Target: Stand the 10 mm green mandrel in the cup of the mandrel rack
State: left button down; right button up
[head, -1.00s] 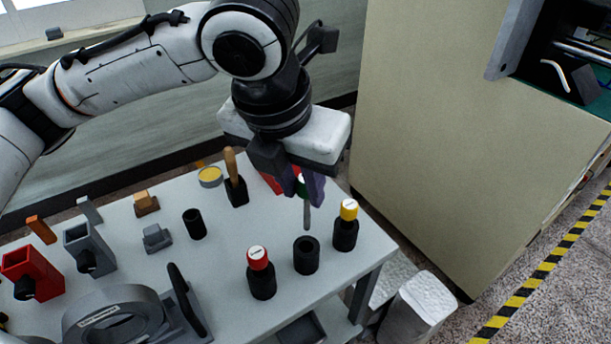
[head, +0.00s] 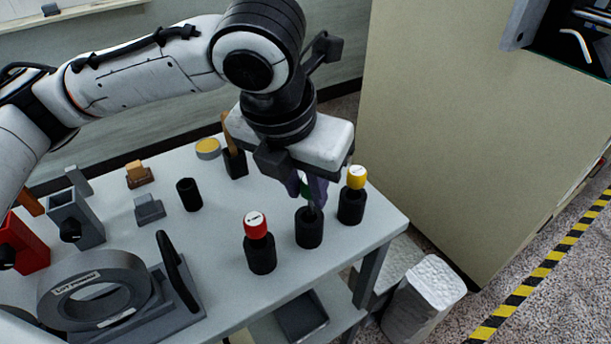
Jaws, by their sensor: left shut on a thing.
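My left gripper (head: 311,190) is shut on the green mandrel (head: 305,187), most of which the fingers hide. Its grey rod points down at the mouth of the middle black cup (head: 309,230) of the mandrel rack. The rod's lower end meets the cup opening in the picture; I cannot tell how far inside it is. A red-topped mandrel (head: 255,225) stands upright in the black cup to the left. A yellow-topped mandrel (head: 356,177) stands in the black cup to the right, close to my fingers. My right gripper is out of view.
An empty-looking black cup (head: 189,195), a wooden-handled tool in a black holder (head: 235,163) and a yellow-topped tin (head: 207,148) stand farther back on the grey table (head: 205,258). A grey ring fixture (head: 95,288) fills the front left. A beige cabinet (head: 455,120) stands to the right.

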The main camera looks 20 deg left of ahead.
pick_arm(q)
jog(key=c, duration=1.4)
grip_release()
jog(key=shift+p+v, duration=0.75)
jog(key=shift+v, duration=4.35)
